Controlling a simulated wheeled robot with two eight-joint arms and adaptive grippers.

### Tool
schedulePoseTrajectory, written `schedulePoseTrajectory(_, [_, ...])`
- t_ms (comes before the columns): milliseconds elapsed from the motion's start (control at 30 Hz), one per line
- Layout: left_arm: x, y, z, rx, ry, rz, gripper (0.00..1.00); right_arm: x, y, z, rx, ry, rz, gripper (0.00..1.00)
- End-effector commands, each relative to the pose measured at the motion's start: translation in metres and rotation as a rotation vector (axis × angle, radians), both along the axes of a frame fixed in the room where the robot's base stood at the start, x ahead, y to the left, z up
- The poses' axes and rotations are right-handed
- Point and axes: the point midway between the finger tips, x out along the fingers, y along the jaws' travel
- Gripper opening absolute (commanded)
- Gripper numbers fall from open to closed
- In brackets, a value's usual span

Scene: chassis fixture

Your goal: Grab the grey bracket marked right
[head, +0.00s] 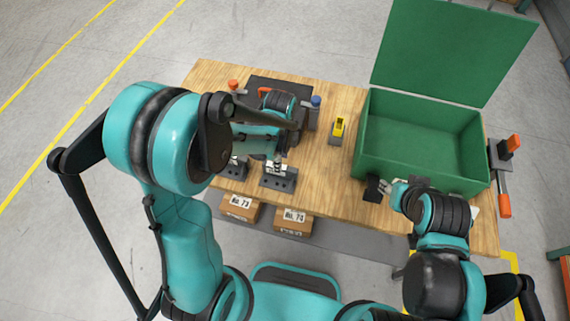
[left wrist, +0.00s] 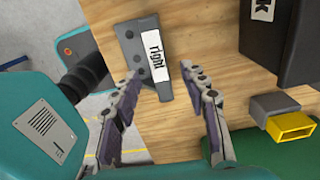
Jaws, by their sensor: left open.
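The grey bracket marked "right" (left wrist: 133,48) lies on the wooden table in the left wrist view, with a white label and several dark holes. In the head view, a dark grey bracket with a white label (head: 280,180) sits near the table's front edge, under my left gripper (head: 276,165). In the left wrist view my left gripper (left wrist: 163,80) is open, its fingers apart, with the bracket's lower end showing between the fingertips. My right gripper (head: 386,187) is beside a small black block (head: 372,189) near the green box; its jaw state is unclear.
A second dark bracket (head: 237,170) lies to the left. A yellow-and-grey block (head: 337,132) stands to the right. A green open-lidded box (head: 425,145) fills the table's right side. A black fixture (head: 278,87) stands at the back. An orange-handled clamp (head: 504,200) is at the right edge.

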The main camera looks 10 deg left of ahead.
Motion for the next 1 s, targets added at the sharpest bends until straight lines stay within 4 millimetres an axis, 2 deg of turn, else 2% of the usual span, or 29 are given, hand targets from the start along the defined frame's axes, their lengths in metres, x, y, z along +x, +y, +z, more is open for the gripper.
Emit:
schedulePoseTrajectory(400, [0.000,0.003,-0.060,0.000,-0.002,0.003,0.44,0.000,0.000,-0.022,0.000,0.000,0.000,0.40])
schedulePoseTrajectory(500, [0.000,0.003,-0.066,0.000,-0.002,0.003,0.44,0.000,0.000,-0.023,0.000,0.000,0.000,0.40])
schedulePoseTrajectory(733, [0.000,0.003,-0.066,0.000,-0.002,0.004,0.44,0.000,0.000,-0.022,0.000,0.000,0.000,0.40])
schedulePoseTrajectory(900, [0.000,0.004,-0.065,0.000,-0.002,0.004,0.00,0.000,0.000,-0.022,0.000,0.000,0.000,0.40])
schedulePoseTrajectory(1000, [0.000,0.004,-0.065,0.000,-0.002,0.004,0.00,0.000,0.000,-0.022,0.000,0.000,0.000,0.40])
